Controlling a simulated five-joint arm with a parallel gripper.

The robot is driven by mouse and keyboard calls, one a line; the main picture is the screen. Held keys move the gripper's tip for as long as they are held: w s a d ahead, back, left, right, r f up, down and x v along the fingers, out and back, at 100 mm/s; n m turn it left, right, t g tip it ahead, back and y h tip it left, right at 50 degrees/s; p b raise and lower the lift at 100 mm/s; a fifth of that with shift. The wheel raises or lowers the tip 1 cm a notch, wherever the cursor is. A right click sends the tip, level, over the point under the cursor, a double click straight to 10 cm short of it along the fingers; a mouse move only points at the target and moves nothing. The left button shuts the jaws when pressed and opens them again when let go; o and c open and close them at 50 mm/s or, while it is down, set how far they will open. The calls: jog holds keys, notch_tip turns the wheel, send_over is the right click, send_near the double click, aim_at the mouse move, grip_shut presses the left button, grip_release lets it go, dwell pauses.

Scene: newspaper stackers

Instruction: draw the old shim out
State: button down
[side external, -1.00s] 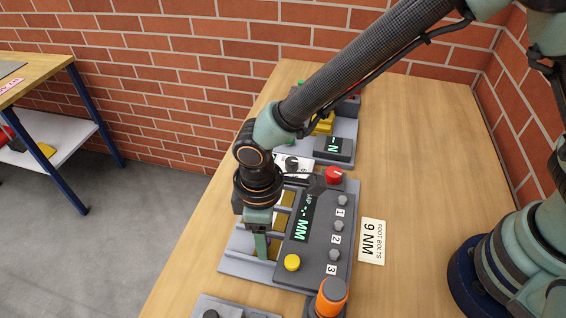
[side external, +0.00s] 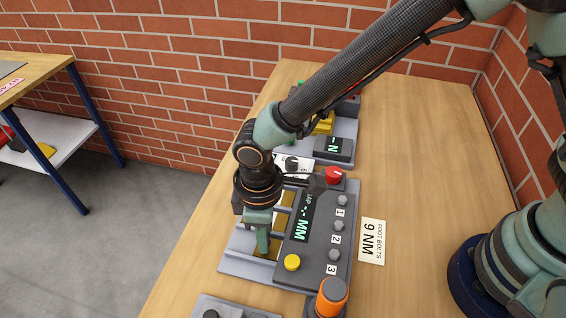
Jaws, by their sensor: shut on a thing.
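My gripper (side external: 263,246) points down over the left part of the grey machine base (side external: 245,272), low at the brass-coloured strips. Its narrow green fingers are shut, and what lies between them is too small and hidden to make out clearly; it is likely the old shim. One brass strip (side external: 286,198) shows above and right of the fingers, partly covered by my wrist. More brass shows right around the fingertips. The dark panel (side external: 312,235) with the "MM" display stands to the right of the fingers.
An orange-topped tool (side external: 332,292) stands near the front. The "9 NM" card (side external: 371,241) lies right; bare wood (side external: 430,190) is beyond it.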

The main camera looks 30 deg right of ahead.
aim_at(240, 242)
dwell(0.9)
jog(key=shift+w+a, duration=1.8)
jog(key=c, duration=0.7)
grip_release()
notch_tip(240, 242, up, 12)
jog(key=shift+r, duration=0.1)
